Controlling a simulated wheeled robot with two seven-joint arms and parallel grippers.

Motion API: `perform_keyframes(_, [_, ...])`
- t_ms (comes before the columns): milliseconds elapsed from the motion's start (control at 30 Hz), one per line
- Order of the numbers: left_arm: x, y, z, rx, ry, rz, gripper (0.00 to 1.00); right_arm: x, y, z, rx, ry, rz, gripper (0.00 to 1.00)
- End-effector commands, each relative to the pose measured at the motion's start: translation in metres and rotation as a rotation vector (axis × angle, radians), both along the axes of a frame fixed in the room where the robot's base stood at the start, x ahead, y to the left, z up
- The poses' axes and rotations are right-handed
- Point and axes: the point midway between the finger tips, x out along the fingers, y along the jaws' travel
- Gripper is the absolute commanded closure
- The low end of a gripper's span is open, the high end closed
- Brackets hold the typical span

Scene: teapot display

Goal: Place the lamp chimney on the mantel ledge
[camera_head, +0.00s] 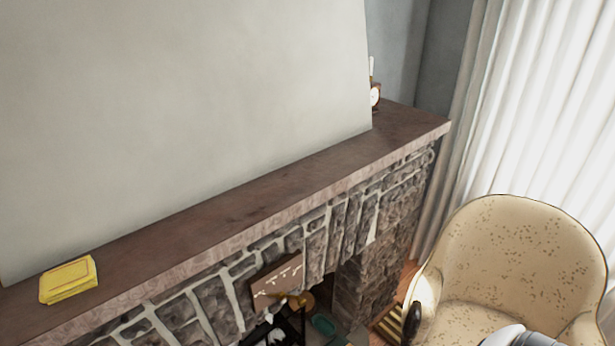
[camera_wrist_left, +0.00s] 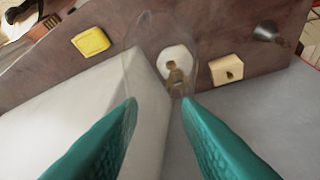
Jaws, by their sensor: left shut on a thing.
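The mantel ledge (camera_head: 230,215) is a long dark brown shelf above a stone fireplace. It also shows as the brown surface in the left wrist view (camera_wrist_left: 225,40). The lamp chimney (camera_wrist_left: 143,62) is clear glass and shows only as a faint outline, with the ledge visible through it. My left gripper (camera_wrist_left: 160,101) has teal fingers shut on the chimney, which extends beyond the fingertips over the ledge in the picture. I cannot tell whether it touches the ledge. Neither the chimney nor the left gripper is visible in the head view.
A yellow box (camera_head: 68,280) lies on the ledge at the left. A small clock (camera_head: 375,95) stands at the far right end, beside a large pale panel (camera_head: 190,110). The ledge between them looks bare. A cream box (camera_wrist_left: 226,70) shows in the wrist view. An armchair (camera_head: 520,255) stands right.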

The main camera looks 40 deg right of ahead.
Motion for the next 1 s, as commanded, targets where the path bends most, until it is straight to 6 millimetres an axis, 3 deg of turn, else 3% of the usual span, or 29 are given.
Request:
perform_keyframes(267, [-0.036,-0.014,-0.050,-0.004,0.003,-0.374,1.00,0.005,-0.003,0.000,-0.003,-0.007,0.001,0.64])
perform_keyframes(367, [-0.054,-0.022,-0.077,-0.006,0.008,-0.576,1.00,0.003,-0.003,0.000,-0.003,-0.004,0.001,0.64])
perform_keyframes(1000, [-0.202,-0.091,-0.278,-0.018,0.007,-2.189,1.00,-0.001,0.000,0.000,0.000,0.002,-0.001,0.64])
